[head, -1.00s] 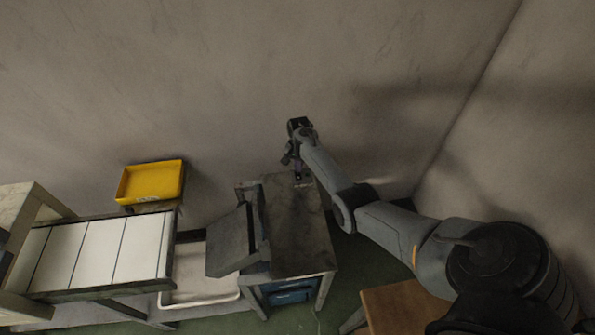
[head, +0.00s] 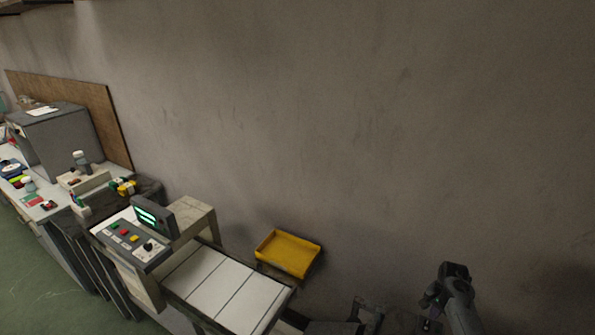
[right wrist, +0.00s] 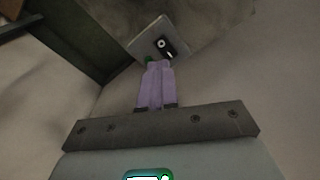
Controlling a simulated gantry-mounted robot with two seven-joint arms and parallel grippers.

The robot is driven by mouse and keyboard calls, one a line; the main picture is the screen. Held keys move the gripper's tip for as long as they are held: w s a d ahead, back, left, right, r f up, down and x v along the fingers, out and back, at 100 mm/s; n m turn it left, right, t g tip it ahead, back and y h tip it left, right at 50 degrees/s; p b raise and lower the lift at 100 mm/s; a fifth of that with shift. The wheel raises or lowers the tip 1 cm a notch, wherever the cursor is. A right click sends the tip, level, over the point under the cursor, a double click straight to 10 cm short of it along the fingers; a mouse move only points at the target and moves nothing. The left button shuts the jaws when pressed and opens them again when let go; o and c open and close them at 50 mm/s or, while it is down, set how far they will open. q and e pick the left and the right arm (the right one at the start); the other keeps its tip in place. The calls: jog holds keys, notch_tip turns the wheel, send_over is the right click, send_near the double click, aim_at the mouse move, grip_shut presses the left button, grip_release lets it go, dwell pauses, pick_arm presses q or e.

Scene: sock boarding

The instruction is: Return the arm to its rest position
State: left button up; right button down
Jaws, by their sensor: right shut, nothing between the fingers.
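My right gripper (head: 432,301) is at the lower right of the head view, near the wall, with its arm coming up from the bottom edge. In the right wrist view its two purple fingers (right wrist: 157,68) lie together, shut with nothing between them. Beyond the fingertips is a small pale plate (right wrist: 147,38) with a dark fitting on it; I cannot tell if the fingers touch it. My left gripper is not in view.
A yellow tray (head: 288,254) stands by the wall, left of my right arm. A conveyor with white slats (head: 218,290) and a control panel (head: 133,237) are left of it. A cluttered bench with a grey box (head: 62,143) is at far left. The wall area above is clear.

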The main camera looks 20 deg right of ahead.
jog(key=shift+s+a+f+n, duration=0.15)
jog(key=shift+s+f+n, duration=0.05)
jog(key=shift+s+n, duration=0.2)
jog(key=s+a+r+n+t, duration=0.1)
jog(key=s+a+n, duration=0.45)
jog(key=a, duration=0.45)
jog(key=s+a+r+n+t+h, duration=0.1)
jog(key=s+a+n, duration=0.4)
jog(key=a, duration=0.5)
jog(key=s+a+r+n+t, duration=0.1)
jog(key=s+a+n, duration=0.4)
jog(key=a, duration=0.5)
jog(key=s+a+r+n+y, duration=0.1)
jog(key=s+a+r+y, duration=0.1)
jog(key=s+a+r, duration=0.6)
notch_tip(320, 180, up, 15)
jog(key=p, duration=1.6)
jog(key=shift+a+r+t+p, duration=0.15)
jog(key=shift+t+p, duration=0.15)
jog(key=shift+p, duration=0.05)
jog(key=shift+w, duration=0.1)
